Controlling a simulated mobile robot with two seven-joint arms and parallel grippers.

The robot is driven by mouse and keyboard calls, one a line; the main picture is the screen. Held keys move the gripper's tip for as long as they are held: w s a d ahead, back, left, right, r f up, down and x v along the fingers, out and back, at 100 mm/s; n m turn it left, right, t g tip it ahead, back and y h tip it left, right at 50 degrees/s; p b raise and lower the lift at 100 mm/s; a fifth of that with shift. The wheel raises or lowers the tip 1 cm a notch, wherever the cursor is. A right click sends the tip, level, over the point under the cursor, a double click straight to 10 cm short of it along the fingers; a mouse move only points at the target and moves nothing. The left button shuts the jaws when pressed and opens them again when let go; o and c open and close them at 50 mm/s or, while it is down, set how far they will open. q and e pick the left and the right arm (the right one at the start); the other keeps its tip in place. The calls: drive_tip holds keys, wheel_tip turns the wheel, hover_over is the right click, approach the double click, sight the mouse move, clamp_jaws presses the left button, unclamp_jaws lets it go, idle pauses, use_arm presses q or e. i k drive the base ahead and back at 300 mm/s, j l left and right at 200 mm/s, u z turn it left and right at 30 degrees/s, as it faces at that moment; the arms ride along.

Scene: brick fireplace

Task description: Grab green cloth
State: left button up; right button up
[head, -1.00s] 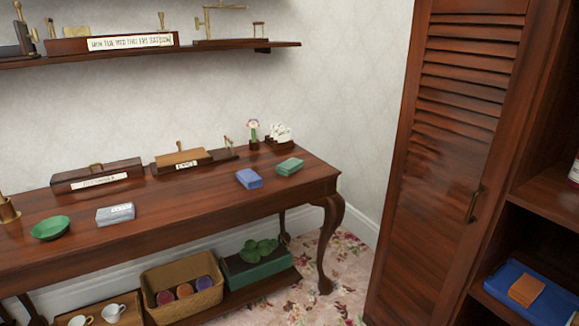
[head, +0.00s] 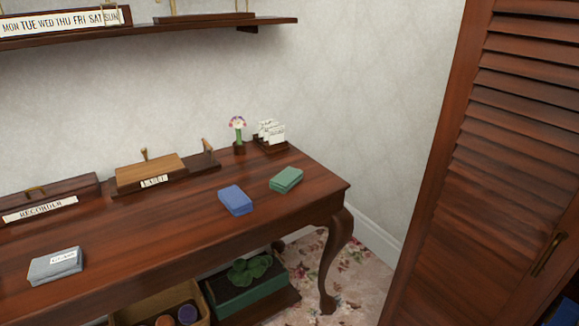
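The green cloth (head: 286,180) is a small folded block lying flat near the right end of the wooden table (head: 190,228). A blue folded cloth (head: 235,200) lies just to its left and nearer the front, apart from it. A grey folded cloth (head: 55,266) with a white label lies at the table's left front. Neither of my grippers shows in the head view.
A flower in a small pot (head: 238,138) and a card holder (head: 270,137) stand behind the green cloth. Wooden boxes (head: 150,172) line the table's back. A louvred cabinet (head: 500,180) stands at right. Patterned floor shows between table and cabinet.

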sight(283, 182)
drive_tip(key=i+l, duration=0.6)
drive_tip(key=i, duration=0.15)
drive_tip(key=z, duration=0.05)
